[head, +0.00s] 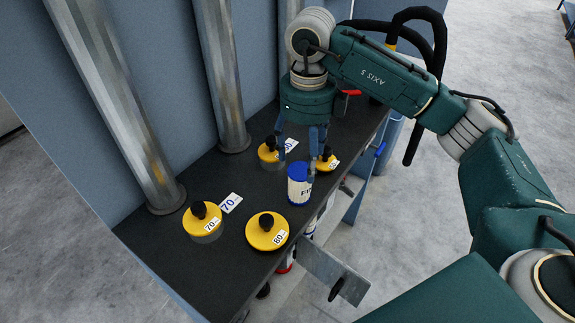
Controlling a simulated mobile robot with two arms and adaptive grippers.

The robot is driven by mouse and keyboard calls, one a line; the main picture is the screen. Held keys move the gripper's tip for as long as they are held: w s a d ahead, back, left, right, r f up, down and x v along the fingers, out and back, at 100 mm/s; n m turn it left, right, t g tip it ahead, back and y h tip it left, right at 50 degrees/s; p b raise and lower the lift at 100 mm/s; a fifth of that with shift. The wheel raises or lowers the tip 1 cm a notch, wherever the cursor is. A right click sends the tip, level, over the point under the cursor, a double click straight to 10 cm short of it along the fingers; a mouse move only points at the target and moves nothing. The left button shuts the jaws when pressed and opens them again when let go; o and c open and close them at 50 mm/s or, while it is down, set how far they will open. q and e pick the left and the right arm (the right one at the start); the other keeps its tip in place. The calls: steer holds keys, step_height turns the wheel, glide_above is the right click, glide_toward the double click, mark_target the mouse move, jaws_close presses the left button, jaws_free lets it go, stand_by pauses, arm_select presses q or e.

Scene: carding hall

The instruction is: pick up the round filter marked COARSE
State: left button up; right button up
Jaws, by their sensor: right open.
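My right gripper (297,162) is open, pointing down over the dark shelf. Its fingers are just above and behind a small white-and-blue cylinder (299,190), one fingertip overlapping its upper right edge in the picture. I cannot tell whether they touch. The cylinder stands upright; its label is partly readable and seems to start with "FI". I can read COARSE on nothing in view. A red item (348,92) shows partly behind my right gripper, with its marking unreadable. My left gripper is not in view.
Yellow discs with black knobs stand on the dark shelf (165,238): one marked 70 (203,224), one marked 80 (262,236), others (267,157) near the gripper. A metal plate (333,272) juts out in front.

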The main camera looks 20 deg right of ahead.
mark_target(303, 169)
steer(key=shift+w+f, duration=0.45)
steer(key=shift+f, duration=0.15)
steer(key=f, duration=0.2)
steer(key=s+f+p, duration=0.1)
steer(key=shift+a+f, duration=0.1)
steer(key=shift+f, duration=0.6)
steer(key=f, duration=0.1)
steer(key=f+p, duration=0.1)
steer(key=f, duration=0.1)
steer(key=f+p, duration=0.1)
steer(key=shift+a+f, duration=0.2)
steer(key=shift+a, duration=0.15)
steer(key=shift+f, duration=0.2)
steer(key=shift+c, duration=1.4)
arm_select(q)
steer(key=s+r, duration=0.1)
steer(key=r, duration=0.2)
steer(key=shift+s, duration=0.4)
arm_select(e)
steer(key=c, duration=1)
